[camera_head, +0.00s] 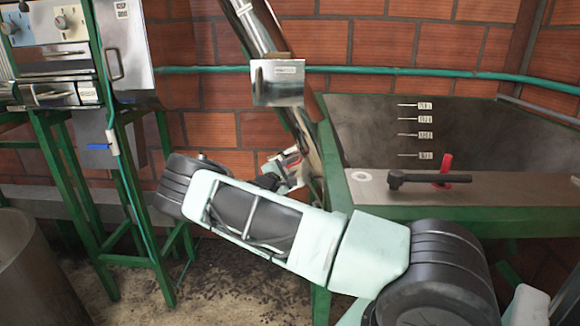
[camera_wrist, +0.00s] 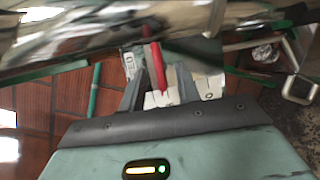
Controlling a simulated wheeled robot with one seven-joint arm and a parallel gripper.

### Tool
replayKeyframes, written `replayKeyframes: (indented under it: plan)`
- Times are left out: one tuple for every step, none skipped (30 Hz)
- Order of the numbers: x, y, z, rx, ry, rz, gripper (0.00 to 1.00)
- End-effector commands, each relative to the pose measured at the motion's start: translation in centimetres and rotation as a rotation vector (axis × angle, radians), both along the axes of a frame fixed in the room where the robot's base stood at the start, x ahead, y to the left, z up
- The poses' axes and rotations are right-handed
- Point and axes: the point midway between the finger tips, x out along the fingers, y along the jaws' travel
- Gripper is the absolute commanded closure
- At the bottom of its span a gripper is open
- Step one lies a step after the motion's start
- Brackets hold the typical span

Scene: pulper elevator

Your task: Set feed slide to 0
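A red handle (camera_wrist: 157,66) stands between the two fingers of my gripper (camera_wrist: 160,75) in the wrist view, next to a pale plate with marks (camera_wrist: 128,66). The fingers are apart, one on each side of the handle, and a gap seems to show beside it. In the head view my gripper (camera_head: 282,170) is at the lower part of a slanted metal tube (camera_head: 312,150), and a bit of red (camera_head: 293,157) shows there. I take this handle to be the feed slide; its scale reading is too small and blurred to tell. My arm hides what lies below.
A metal tank (camera_head: 450,135) with level labels stands at the right, with a black lever (camera_head: 430,179) and a red handle (camera_head: 446,165) on its front edge. A labelled metal box (camera_head: 278,82) sits on the tube. A green-framed control stand (camera_head: 105,160) is at the left.

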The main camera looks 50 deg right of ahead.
Motion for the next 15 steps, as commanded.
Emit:
replayKeyframes:
  plan:
    - [0.12, -0.47, 0.04, 0.0, 0.0, 0.0, 0.67]
    - [0.17, -0.66, 0.03, 0.0, 0.0, 0.0, 0.67]
    - [0.21, -0.88, 0.02, 0.0, 0.001, 0.0, 0.67]
    - [0.23, -0.98, 0.0, 0.0, 0.001, 0.0, 0.67]
    - [0.25, -1.05, -0.01, 0.0, 0.001, 0.0, 0.67]
    - [0.27, -1.12, -0.02, 0.0, 0.001, 0.001, 0.67]
    - [0.28, -1.14, -0.02, 0.0, 0.002, 0.001, 0.67]
    - [0.29, -1.14, -0.02, 0.0, 0.002, 0.001, 0.67]
    - [0.28, -1.15, -0.03, 0.0, 0.002, 0.001, 0.67]
    - [0.28, -1.14, -0.03, 0.0, 0.002, 0.001, 0.67]
    - [0.29, -1.13, -0.04, 0.0, 0.002, 0.001, 0.67]
    - [0.28, -1.13, -0.03, 0.0, 0.001, 0.001, 0.67]
    - [0.28, -1.13, -0.03, 0.0, 0.001, 0.001, 0.67]
    - [0.28, -1.11, -0.02, 0.0, 0.001, 0.001, 0.76]
    - [0.28, -1.11, -0.02, 0.0, 0.001, 0.0, 0.87]
